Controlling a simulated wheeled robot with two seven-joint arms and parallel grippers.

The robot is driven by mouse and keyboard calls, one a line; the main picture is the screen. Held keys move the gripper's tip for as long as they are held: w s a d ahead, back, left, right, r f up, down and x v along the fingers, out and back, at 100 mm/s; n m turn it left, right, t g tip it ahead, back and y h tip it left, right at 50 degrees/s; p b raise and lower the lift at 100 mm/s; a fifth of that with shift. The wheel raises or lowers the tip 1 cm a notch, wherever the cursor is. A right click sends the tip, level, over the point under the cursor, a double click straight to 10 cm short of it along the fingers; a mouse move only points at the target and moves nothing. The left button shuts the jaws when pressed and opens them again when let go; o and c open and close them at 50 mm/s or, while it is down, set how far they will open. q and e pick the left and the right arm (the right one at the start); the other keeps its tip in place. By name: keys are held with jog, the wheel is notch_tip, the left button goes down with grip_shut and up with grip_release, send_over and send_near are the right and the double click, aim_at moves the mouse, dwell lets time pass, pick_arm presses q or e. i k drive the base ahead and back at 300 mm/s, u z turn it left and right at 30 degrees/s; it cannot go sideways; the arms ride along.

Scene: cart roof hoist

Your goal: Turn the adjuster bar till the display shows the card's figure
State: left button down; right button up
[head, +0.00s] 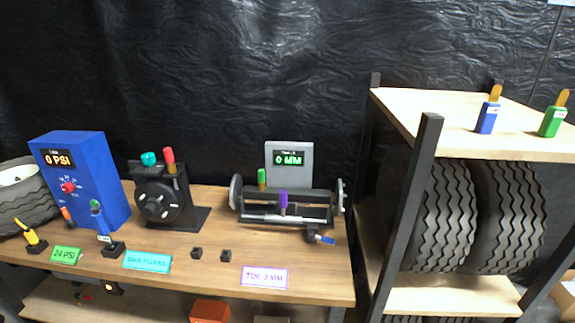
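I cannot tell which part is the adjuster bar. The grey display (289,147) behind it reads 0 MM in green. The white, purple-edged card (264,277) at the bench's front reads TOE 3 MM. Neither of my grippers is in view.
A blue gauge box (95,165) reading 0 PSI and a black dial unit (165,200) stand to the left. Green (66,256) and teal (147,261) cards and two small black blocks lie in front. A blue-tipped tool (320,238) lies right. A tyre rack (400,210) adjoins the bench.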

aim_at(283, 193)
jog(key=u, duration=0.05)
jog(key=k, duration=0.65)
jog(key=u, duration=0.45)
jog(key=i, duration=1.15)
jog(key=u, duration=0.5)
